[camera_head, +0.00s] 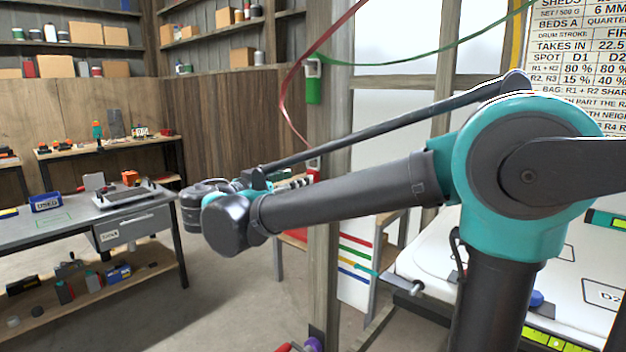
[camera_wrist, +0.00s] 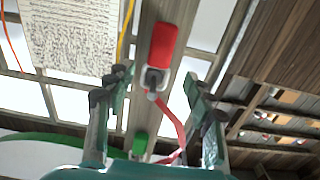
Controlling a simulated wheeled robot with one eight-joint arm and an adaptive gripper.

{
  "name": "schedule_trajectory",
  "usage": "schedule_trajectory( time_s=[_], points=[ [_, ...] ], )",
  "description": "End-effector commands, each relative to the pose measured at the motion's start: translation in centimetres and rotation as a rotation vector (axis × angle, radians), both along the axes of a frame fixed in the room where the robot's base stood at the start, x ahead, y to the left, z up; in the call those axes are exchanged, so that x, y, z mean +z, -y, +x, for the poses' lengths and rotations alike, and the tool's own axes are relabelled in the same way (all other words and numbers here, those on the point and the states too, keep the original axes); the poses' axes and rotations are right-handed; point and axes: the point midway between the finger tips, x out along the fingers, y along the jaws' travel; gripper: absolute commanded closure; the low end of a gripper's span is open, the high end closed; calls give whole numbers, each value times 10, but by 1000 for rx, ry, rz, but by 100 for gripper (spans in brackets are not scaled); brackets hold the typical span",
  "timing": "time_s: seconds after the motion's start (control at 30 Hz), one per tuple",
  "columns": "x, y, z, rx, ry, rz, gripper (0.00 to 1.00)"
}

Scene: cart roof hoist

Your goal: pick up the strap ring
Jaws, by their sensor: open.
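The strap ring (camera_wrist: 153,80) shows in the wrist view as a small dark and grey piece at the end of a red block (camera_wrist: 163,42) on the wooden post. A red strap (camera_wrist: 177,124) runs from it. My gripper (camera_wrist: 157,78) is open, with one finger on each side of the ring in the picture; I cannot tell how far apart they are in depth. In the head view my gripper (camera_head: 296,183) is beside the post (camera_head: 324,220), small and partly hidden by my arm. The red strap (camera_head: 284,92) hangs in a curve there.
A green block (camera_head: 313,86) with a green strap (camera_head: 440,52) is higher on the same post. A workbench (camera_head: 70,225) with a drawer stands at the left. A white cart roof (camera_head: 590,285) is at the right behind my arm.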

Motion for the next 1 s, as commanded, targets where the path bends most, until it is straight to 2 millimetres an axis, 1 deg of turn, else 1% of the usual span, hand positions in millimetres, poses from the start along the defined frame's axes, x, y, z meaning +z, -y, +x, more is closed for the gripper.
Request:
schedule_trajectory(
  time_s=[0.17,0.4,0.5,0.77,0.87,1.0],
  points=[
    [-1,7,8,-2,0,0,47],
    [-4,30,34,-3,0,0,47],
    [-4,34,40,-2,0,0,47],
    [-4,36,43,1,0,0,47],
    [-4,36,43,0,0,0,56],
    [-4,36,43,0,0,0,74]
  ],
)
